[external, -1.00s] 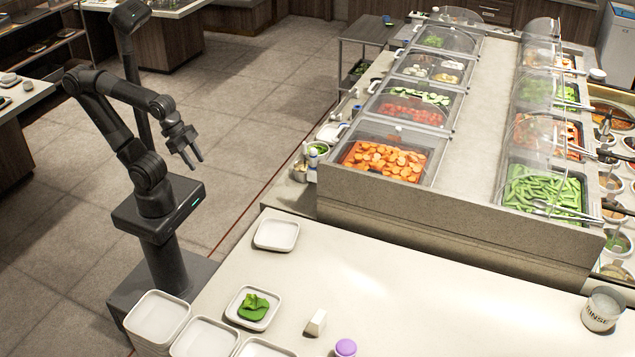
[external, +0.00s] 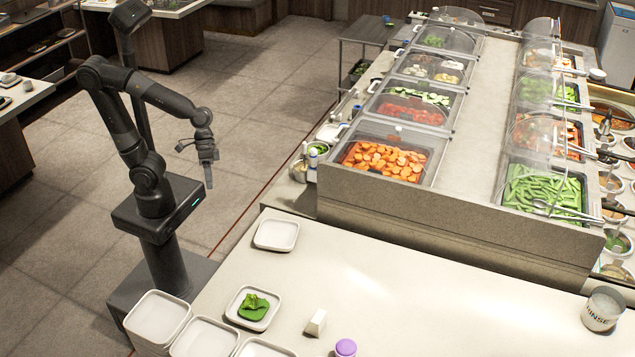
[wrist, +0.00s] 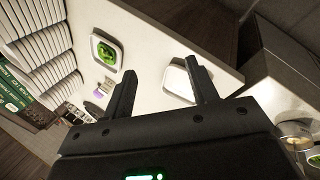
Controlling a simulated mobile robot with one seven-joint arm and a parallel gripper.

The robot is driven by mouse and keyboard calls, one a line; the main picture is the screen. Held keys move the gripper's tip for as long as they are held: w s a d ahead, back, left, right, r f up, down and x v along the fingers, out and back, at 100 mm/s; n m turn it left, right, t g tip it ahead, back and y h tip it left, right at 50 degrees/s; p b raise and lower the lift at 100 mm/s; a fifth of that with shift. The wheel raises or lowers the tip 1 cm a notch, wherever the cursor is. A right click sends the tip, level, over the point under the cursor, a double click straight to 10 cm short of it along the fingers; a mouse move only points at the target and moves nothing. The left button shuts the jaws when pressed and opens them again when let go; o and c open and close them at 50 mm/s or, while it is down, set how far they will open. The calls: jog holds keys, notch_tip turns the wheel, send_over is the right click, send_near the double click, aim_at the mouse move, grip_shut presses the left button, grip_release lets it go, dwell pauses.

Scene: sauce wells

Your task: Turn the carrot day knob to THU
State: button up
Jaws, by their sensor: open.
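The carrot bin (external: 384,160) holds orange slices at the near left corner of the food bar, under a clear hood. A small pale knob-like part (external: 398,129) shows at the top of that hood; I cannot tell whether it is the day knob, and no day letters can be read. My gripper (external: 208,184) points down over the floor, left of the bar and well apart from the carrot bin. In the wrist view my gripper (wrist: 160,72) is open, with nothing between its two fingers. No carrots or knob show there.
The pale counter (external: 400,290) in front carries a square white dish (external: 276,235), a dish with green leaves (external: 244,292), a white block (external: 316,322) and a purple-capped item (external: 346,348). A bowl (external: 299,172) stands at the bar's left edge. Floor between arm and bar is clear.

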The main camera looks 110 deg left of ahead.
jog(key=w+a+f+n+t+h, duration=0.3)
jog(key=w+a+n+t, duration=0.1)
jog(key=w+a+n, duration=0.35)
jog(key=w+a+f+n+t+h, duration=0.2)
jog(key=w+a+n+t, duration=0.1)
jog(key=w+a+n, duration=0.4)
jog(key=a+f+n+t+y, duration=0.4)
jog(key=a+n, duration=0.4)
jog(key=a, duration=0.3)
jog(key=a+f+n+t+y, duration=0.35)
jog(key=a+n, duration=0.45)
jog(key=a, duration=0.3)
jog(key=w+d, duration=0.1)
jog(key=w, duration=1)
jog(key=shift+r+y, duration=0.2)
jog(key=shift+y, duration=0.25)
jog(key=shift+w+t, duration=0.1)
jog(key=shift+t, duration=0.15)
jog(key=c, duration=1)
